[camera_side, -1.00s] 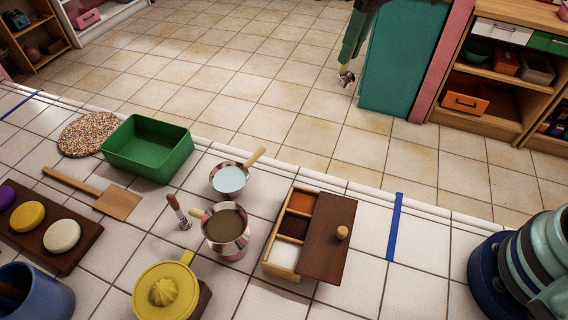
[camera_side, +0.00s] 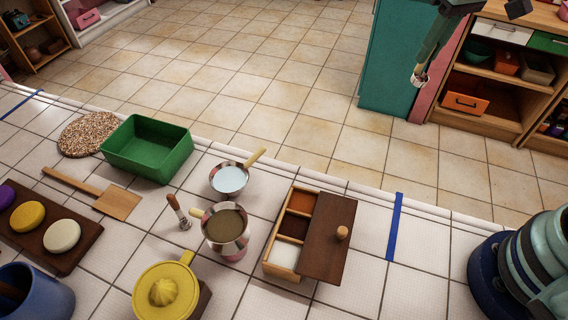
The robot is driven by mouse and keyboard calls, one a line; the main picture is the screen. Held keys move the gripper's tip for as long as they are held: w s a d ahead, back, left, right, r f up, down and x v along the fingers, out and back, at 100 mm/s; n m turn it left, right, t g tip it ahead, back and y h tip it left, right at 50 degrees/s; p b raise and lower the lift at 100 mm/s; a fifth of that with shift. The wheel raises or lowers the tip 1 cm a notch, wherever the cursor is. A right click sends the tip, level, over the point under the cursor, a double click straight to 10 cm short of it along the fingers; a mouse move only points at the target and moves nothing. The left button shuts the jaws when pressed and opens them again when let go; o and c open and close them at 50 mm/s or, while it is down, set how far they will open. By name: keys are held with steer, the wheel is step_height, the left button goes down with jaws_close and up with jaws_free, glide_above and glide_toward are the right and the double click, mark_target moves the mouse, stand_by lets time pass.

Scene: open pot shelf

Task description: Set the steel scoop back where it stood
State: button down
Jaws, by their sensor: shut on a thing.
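My gripper (camera_side: 423,63) hangs at the upper right, pointing down, with its narrow green jaws shut on the steel scoop (camera_side: 419,79). The scoop is small and shiny at the jaw tips. Its handle is mostly hidden or too small to make out. The scoop is held in the air and shows against the right edge of the teal panel and the pink edge beside it. I cannot tell its exact height or distance.
A wooden shelf (camera_side: 478,79) with an orange drawer stands right of the scoop. Blue tape (camera_side: 395,228) marks the counter's right part.

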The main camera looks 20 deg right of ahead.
steer(key=shift+w+a, duration=0.25)
steer(key=shift+a, duration=0.15)
steer(key=a+f+n+g, duration=0.1)
steer(key=a+f+n, duration=0.35)
steer(key=a, duration=1.05)
steer(key=a+f+n+g, duration=0.15)
steer(key=a+f, duration=0.55)
steer(key=a, duration=0.8)
steer(key=shift+w+a+f, duration=0.1)
steer(key=shift+w+f, duration=0.05)
steer(key=shift+f, duration=0.85)
steer(key=shift+w+f, duration=0.2)
steer(key=shift+f, duration=0.8)
steer(key=shift+w+a+f, duration=0.1)
steer(key=shift+w+f, duration=0.05)
steer(key=shift+f, duration=0.85)
steer(key=shift+f, duration=0.35)
steer(key=c, duration=0.8)
jaws_free()
steer(key=shift+o, duration=0.2)
